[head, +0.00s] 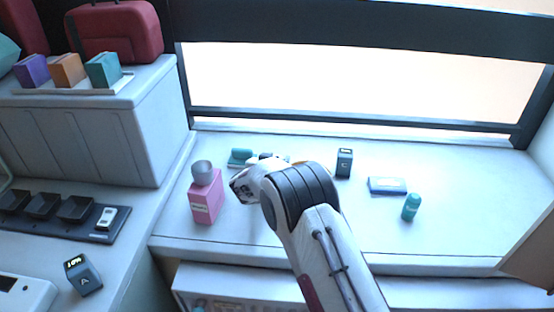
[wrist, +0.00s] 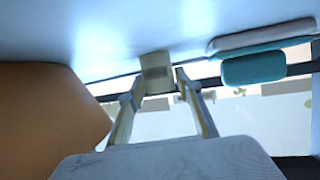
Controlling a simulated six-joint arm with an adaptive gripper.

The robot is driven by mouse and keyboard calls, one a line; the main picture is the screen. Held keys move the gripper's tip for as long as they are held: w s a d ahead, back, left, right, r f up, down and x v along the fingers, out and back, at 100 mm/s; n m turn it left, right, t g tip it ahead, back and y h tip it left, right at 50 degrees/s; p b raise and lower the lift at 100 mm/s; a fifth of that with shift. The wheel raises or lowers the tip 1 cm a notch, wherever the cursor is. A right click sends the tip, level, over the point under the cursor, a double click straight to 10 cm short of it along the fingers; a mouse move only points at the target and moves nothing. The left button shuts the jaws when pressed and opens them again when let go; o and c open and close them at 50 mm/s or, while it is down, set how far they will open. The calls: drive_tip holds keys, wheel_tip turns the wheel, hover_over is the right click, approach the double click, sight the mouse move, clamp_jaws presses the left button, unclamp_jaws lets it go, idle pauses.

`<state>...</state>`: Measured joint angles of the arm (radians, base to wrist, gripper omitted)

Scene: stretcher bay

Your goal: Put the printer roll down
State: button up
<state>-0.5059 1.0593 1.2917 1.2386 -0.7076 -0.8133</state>
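In the wrist view my gripper (wrist: 158,79) has its two fingers closed in around a small pale beige block-like thing with a greyish face, which I take to be the printer roll (wrist: 155,66). Its far edge meets the pale counter surface in the picture; I cannot tell whether it rests there. In the head view my gripper (head: 243,186) points away over the counter, mostly hidden by my wrist, and the roll cannot be made out there.
The window counter (head: 360,230) holds a pink bottle (head: 206,200), a teal item (head: 241,156), a dark cube marked C (head: 344,162), a blue-white pack (head: 387,186) and a teal bottle (head: 411,207). A large orange shape (wrist: 45,115) is close at the wrist view's left. The counter's front right is clear.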

idle(0.3)
drive_tip(key=shift+r, duration=0.2)
drive_tip(key=shift+v, duration=6)
